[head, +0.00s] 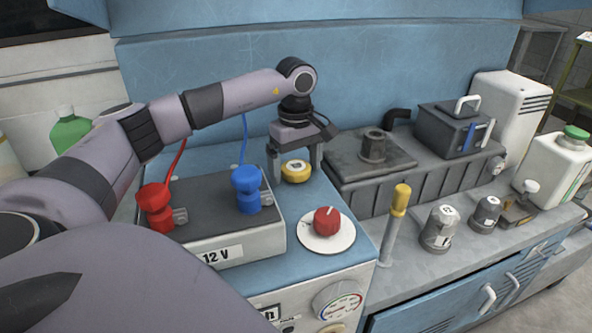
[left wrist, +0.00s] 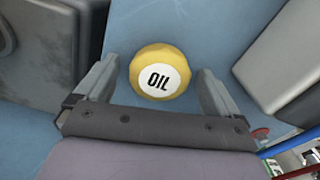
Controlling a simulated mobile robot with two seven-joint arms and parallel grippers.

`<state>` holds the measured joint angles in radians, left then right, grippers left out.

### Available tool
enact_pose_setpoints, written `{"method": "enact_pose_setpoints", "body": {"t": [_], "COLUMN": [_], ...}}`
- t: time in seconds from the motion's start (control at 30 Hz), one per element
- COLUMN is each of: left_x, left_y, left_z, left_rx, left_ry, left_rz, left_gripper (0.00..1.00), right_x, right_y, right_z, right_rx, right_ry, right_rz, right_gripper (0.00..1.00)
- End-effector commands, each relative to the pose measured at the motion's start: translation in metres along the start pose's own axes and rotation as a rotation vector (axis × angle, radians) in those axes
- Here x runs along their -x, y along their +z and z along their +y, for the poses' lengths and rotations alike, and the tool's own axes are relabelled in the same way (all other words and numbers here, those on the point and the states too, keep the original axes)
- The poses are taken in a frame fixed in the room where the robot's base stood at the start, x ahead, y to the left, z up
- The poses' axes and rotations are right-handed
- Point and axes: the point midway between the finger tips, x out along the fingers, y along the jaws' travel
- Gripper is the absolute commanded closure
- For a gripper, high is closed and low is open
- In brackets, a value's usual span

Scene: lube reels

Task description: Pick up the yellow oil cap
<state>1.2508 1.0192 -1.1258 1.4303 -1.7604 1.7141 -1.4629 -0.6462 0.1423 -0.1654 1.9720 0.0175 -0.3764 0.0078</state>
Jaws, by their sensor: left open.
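The yellow oil cap (head: 295,171) lies on the blue bench top, behind the 12 V battery box and left of the grey engine block. In the left wrist view the yellow oil cap (left wrist: 160,73) is round, with a white disc reading OIL. My left gripper (head: 296,177) points down over it. In the left wrist view my left gripper (left wrist: 157,88) is open, with one finger on each side of the cap and a gap showing on both sides. My right gripper is in neither view.
The battery box (head: 220,213) with a red clamp (head: 155,207) and a blue clamp (head: 246,188) stands close in front of the cap. The grey engine block (head: 350,193) is to its right. A red knob (head: 327,221) and a yellow-topped dipstick (head: 400,200) stand nearer the front.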

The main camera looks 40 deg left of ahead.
Motion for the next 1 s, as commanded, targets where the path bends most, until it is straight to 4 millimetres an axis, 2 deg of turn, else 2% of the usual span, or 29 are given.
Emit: {"method": "enact_pose_setpoints", "body": {"t": [0.17, 0.27, 0.3, 0.37, 0.77, 0.87, 1.0], "left_x": [0.0, 0.0, 0.0, 0.0, 0.005, 0.014, 0.036], "left_y": [0.0, 0.0, 0.0, 0.0, 0.0, 0.0, 0.0], "left_z": [0.0, 0.0, 0.0, 0.0, 0.001, 0.001, 0.001], "left_rx": [0.0, 0.0, 0.0, 0.0, 0.0, 0.0, 0.0], "left_ry": [0.0, 0.001, 0.001, 0.001, 0.003, 0.004, 0.007], "left_rz": [0.0, 0.0, 0.0, 0.0, 0.0, 0.0, 0.0], "left_gripper": [0.04, 0.33, 0.46, 0.63, 0.64, 0.64, 0.64], "right_x": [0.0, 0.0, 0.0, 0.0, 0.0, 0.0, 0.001], "right_y": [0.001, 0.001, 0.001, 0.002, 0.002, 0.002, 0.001], "right_z": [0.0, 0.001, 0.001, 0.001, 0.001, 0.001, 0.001], "right_rx": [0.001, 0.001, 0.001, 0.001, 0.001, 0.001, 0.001], "right_ry": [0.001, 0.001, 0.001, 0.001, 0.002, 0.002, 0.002], "right_rz": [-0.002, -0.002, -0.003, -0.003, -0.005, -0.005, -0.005], "right_gripper": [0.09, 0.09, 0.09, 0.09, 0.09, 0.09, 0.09]}}
